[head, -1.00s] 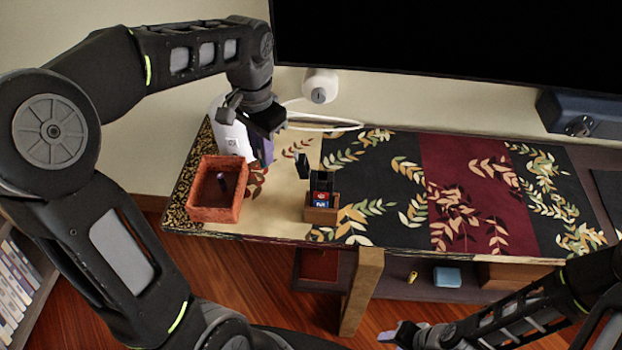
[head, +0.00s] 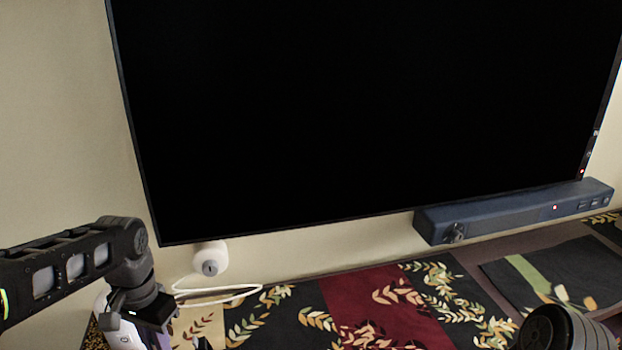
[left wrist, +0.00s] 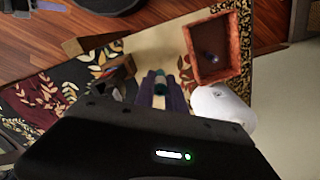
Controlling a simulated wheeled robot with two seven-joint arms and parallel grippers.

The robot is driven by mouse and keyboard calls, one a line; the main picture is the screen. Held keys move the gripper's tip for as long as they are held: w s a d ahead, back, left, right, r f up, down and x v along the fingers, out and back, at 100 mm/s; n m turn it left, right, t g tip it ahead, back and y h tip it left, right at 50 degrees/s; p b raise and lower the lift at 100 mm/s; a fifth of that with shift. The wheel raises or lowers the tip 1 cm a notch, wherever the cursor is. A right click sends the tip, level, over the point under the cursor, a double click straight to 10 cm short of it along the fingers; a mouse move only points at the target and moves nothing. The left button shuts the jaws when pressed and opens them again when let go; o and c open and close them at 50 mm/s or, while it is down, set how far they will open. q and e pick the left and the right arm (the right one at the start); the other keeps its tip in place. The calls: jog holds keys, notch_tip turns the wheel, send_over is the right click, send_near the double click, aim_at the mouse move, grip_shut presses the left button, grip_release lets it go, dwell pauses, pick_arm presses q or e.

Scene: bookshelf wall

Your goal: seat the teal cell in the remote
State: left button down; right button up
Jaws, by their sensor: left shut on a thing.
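My left gripper (left wrist: 157,80) is shut on the teal cell (left wrist: 154,78), which shows between the fingertips in the left wrist view, above the table. In the head view the left gripper's body (head: 142,303) is at the lower left, its fingertips cut off or hidden. The dark remote (left wrist: 118,72) stands in its wooden holder, a little left of the fingers in the left wrist view. Its slot is too small and dark to read there. My right gripper is outside the head view; dark and pale parts at the left wrist view's top left corner may be it.
An orange box (left wrist: 188,57) with a small dark cell (left wrist: 210,56) inside stands right of the fingers in the left wrist view. A white rounded object (left wrist: 222,103) is close by. A large screen (head: 370,110) and blue soundbar (head: 515,212) back the table.

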pick_arm(q)
jog(key=w+d+f+n, duration=0.2)
jog(key=w+d+f, duration=0.5)
jog(key=w+d, duration=0.3)
jog(key=shift+w+d, duration=0.15)
jog(key=shift+d, duration=1.05)
